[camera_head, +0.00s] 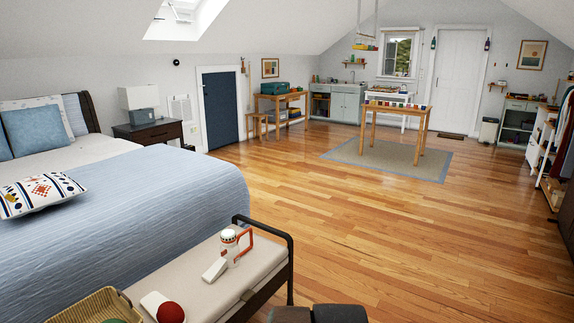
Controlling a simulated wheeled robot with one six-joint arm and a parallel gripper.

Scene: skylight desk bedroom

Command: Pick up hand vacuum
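A white and red object (229,246), which looks like the hand vacuum, sits on the pale cushioned bench (195,265) at the foot of the bed. It has a round white body, a red-trimmed handle on its right side and a flat white nozzle part pointing to the lower left. My gripper is not clearly visible. Only dark rounded shapes, likely parts of my arm, show at the bottom edge, to the right of the bench and apart from the vacuum.
The bench has a dark raised end rail (270,228) beside the vacuum. A red ball (170,312) and a wicker basket (92,308) are at its near end. The bed (150,190) lies behind. Wooden floor (400,250) to the right is clear.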

